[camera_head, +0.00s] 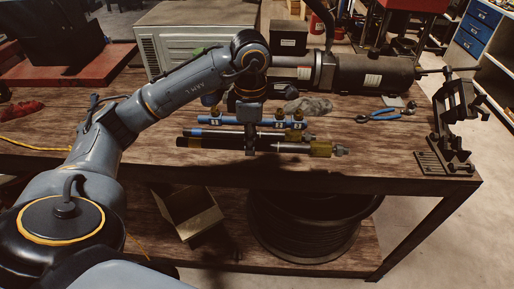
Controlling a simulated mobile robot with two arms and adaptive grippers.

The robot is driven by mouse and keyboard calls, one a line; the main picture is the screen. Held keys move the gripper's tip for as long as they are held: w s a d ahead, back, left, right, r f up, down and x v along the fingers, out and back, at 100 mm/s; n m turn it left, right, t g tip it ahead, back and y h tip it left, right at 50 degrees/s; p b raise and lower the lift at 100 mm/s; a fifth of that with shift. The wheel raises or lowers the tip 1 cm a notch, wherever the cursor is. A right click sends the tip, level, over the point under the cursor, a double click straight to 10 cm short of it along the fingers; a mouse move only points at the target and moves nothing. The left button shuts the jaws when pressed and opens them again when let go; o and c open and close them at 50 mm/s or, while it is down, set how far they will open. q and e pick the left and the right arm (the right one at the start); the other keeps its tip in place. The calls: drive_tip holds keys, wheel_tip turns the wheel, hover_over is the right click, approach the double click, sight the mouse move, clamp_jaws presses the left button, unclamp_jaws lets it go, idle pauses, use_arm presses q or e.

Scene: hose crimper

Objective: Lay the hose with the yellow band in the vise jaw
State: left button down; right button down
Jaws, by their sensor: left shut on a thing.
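My left gripper (249,145) comes down from above the workbench and is shut on a dark hose. The hose with the yellow band (291,148) runs left to right through it, with a yellow band and metal fitting at its right end. It seems held just above the bench's front part; its shadow falls on the wood. A black metal fixture that looks like the vise (450,130) stands at the bench's right end, well to the right of the hose. Its jaw is too small to make out clearly. My right gripper is not in view.
Another hose (300,137) and a blue bar with brass fittings (232,120) lie just behind. A large black cylinder (375,75) lies at the back, with blue-handled pliers (378,115) before it. The bench (390,160) is bare between hose and fixture. A hose coil sits below.

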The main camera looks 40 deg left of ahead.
use_arm(q)
drive_tip(key=p, duration=0.2)
hover_over(256, 158)
wheel_tip(256, 158, down, 6)
drive_tip(key=shift+s+f, duration=0.1)
wheel_tip(256, 158, down, 3)
drive_tip(key=shift+r+p, duration=0.1)
drive_tip(key=shift+p, duration=0.95)
drive_tip(key=shift+a+f, duration=0.1)
drive_tip(key=shift+f, duration=0.3)
drive_tip(key=shift+w, duration=0.2)
drive_tip(key=shift+f, duration=0.15)
drive_tip(key=c, duration=1.2)
unclamp_jaws()
drive_tip(key=shift+o, duration=0.2)
drive_tip(key=shift+s, duration=0.1)
